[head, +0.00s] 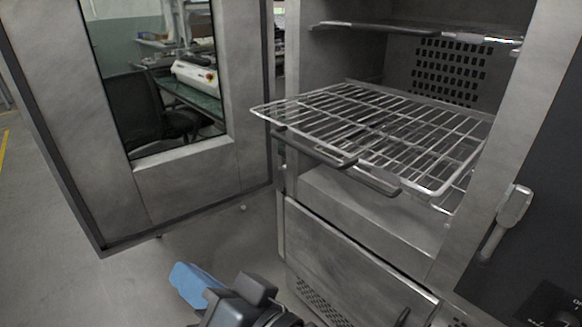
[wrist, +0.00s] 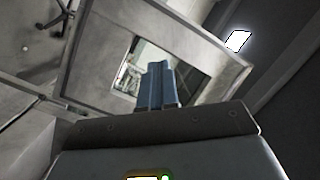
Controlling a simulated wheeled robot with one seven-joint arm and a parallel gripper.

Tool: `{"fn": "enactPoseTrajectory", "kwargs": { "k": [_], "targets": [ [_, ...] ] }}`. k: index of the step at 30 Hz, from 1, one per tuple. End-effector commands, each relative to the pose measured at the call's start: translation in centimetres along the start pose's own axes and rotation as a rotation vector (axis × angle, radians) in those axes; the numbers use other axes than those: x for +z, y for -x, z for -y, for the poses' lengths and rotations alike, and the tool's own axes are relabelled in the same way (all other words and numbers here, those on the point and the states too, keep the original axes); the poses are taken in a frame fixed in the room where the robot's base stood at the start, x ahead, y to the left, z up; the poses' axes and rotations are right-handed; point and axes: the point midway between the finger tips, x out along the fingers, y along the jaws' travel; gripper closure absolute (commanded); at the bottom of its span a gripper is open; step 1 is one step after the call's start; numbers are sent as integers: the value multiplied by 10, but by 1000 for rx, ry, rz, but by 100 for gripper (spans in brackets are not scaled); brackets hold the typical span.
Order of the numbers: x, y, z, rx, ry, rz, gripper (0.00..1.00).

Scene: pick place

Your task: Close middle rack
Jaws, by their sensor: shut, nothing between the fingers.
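The middle wire rack (head: 385,135) is a silver grid in the open steel oven cabinet. In the head view its front end sticks out past the cabinet opening. An upper rack (head: 400,30) sits inside, above it. Dark bars (head: 330,155) show just under the middle rack's front; I cannot tell what they belong to. My gripper (head: 190,282) has blue fingers and is at the bottom of the head view, below and left of the rack, apart from it. Its fingers are shut together and empty in the wrist view (wrist: 157,75), where no rack shows clearly.
The cabinet door (head: 185,185), with a window, stands wide open on the left. A door latch (head: 513,207) sticks out on the right. A lower steel panel (head: 350,255) is below the opening. Grey floor (head: 215,240) is clear between the door and my gripper.

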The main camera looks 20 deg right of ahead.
Motion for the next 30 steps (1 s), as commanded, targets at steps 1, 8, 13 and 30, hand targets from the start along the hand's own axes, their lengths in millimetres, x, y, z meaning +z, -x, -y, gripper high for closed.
{"fn": "enactPoseTrajectory", "kwargs": {
  "k": [1,8,13,30],
  "targets": [
    [-10,-13,16,-35,6,23,100],
    [-27,-53,75,-140,41,190,100],
    [-34,-70,107,-164,112,331,100],
    [-68,-75,108,163,514,752,100]
  ]
}}
